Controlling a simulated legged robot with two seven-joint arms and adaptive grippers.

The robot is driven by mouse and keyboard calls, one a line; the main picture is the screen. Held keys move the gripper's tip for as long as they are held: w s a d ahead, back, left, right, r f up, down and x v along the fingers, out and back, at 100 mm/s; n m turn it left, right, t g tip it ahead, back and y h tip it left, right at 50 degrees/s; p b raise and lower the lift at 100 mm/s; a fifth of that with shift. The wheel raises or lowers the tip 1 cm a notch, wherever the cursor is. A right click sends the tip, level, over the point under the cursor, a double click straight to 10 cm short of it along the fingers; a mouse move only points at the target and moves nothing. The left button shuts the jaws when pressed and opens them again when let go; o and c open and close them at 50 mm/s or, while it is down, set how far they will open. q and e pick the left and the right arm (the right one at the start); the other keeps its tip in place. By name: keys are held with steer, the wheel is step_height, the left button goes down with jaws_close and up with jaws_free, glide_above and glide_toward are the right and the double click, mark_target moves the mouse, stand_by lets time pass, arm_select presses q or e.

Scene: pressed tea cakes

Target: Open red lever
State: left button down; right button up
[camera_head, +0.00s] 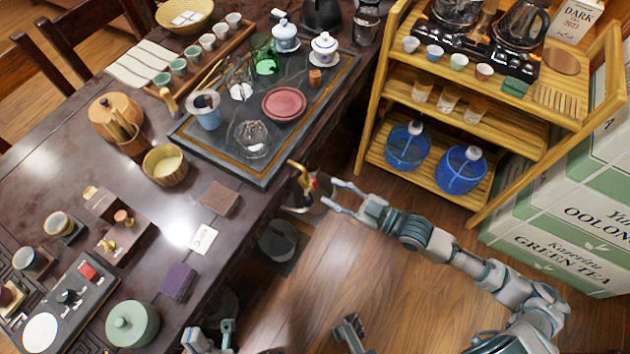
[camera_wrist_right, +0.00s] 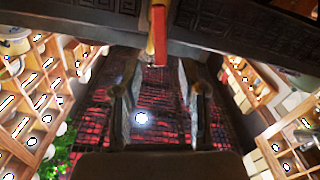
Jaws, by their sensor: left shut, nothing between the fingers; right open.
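A brass tap (camera_head: 297,172) with a small red lever (camera_head: 313,184) juts out beside the right edge of the dark table. In the right wrist view the red lever (camera_wrist_right: 159,35) hangs upright at the top centre, in line with the gap between the fingers. My right gripper (camera_head: 329,193) is open and empty, with its fingertips close to the right of the lever. It also shows in the right wrist view (camera_wrist_right: 158,95). Contact with the lever cannot be told. My left gripper (camera_head: 208,340) is shut and empty at the bottom edge, partly cut off.
A dark tea tray (camera_head: 262,178) with cups and glassware lies on the table above the tap. A grey stool-like object (camera_head: 278,241) stands on the floor below it. A wooden shelf cart (camera_head: 480,130) stands at the right. Wooden floor around my right forearm is open.

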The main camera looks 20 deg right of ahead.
mark_target(316, 184)
steer(key=x, duration=0.4)
steer(key=shift+w+a+b, duration=0.15)
steer(key=shift+w+b, duration=0.15)
steer(key=shift+w+a, duration=0.1)
steer(key=shift+a, duration=0.35)
steer(key=shift+d, duration=0.35)
jaws_close()
